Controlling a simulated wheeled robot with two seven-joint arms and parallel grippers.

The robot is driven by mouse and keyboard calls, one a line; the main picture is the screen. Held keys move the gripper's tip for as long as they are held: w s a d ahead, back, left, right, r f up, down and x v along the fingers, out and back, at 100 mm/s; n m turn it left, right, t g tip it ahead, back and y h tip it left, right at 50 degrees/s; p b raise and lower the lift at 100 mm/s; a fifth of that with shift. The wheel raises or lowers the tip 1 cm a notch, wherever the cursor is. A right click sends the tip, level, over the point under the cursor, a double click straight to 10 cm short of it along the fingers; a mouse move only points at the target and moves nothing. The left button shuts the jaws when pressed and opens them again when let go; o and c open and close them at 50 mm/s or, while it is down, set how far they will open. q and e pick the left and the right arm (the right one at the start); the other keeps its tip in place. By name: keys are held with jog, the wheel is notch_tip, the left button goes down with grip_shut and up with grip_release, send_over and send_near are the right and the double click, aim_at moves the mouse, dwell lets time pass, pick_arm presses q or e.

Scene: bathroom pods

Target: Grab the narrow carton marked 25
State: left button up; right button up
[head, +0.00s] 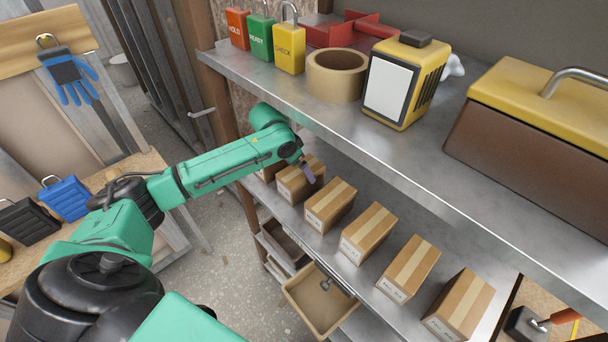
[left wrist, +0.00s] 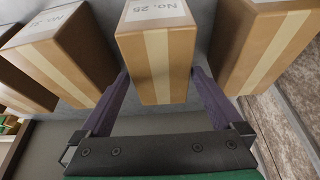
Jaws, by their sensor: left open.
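The narrow brown carton marked No. 25 (left wrist: 157,60) has a pale tape strip and a white label, and sits in the middle of the left wrist view. In the head view it appears to be the second carton (head: 296,184) from the left in a row on the lower shelf. My left gripper (head: 308,172) is at that carton, partly hidden by its own wrist. In the left wrist view the purple fingers of my left gripper (left wrist: 160,98) are open, one on each side of the carton's near end. Contact cannot be told. My right gripper is not in view.
Similar cartons stand close on both sides, one on the left (left wrist: 62,58) and one on the right (left wrist: 262,45). The upper metal shelf (head: 350,123) overhangs the row and holds padlocks, a tape roll (head: 337,76) and a yellow toolbox (head: 545,100). An open bin (head: 318,304) is below.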

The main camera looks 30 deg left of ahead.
pick_arm(q)
jog(key=p+x, duration=0.1)
jog(key=x, duration=0.4)
jog(key=shift+a, duration=0.1)
jog(key=shift+w+f, duration=0.1)
jog(key=shift+f, duration=0.05)
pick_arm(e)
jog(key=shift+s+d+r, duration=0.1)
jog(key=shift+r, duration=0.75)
pick_arm(q)
jog(key=shift+f+p, duration=0.2)
jog(key=shift+p, duration=0.15)
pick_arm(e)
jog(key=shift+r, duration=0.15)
pick_arm(q)
jog(key=c, duration=1.6)
